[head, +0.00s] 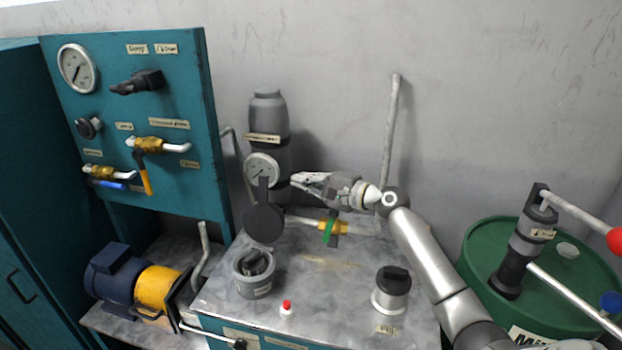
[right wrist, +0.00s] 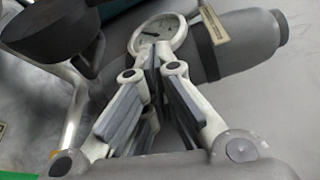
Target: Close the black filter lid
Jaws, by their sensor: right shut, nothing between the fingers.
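The black filter lid (head: 263,224) is a round disc with a tab on top. It stands raised above the grey filter housing (head: 255,285), whose open top shows a dark interior. My right gripper (head: 297,179) is to the right of the lid and a little above its disc, apart from it in the picture. In the right wrist view its fingers (right wrist: 161,58) are together and empty. A dark round part at the upper left there (right wrist: 45,28) looks like the lid. My left gripper is not in view.
A grey cylinder (head: 268,115) with a pressure gauge (head: 262,170) stands behind the lid. A brass valve with a green handle (head: 329,230) is below my right gripper. A black-capped filler (head: 391,285) and a red button (head: 286,308) are on the tank top.

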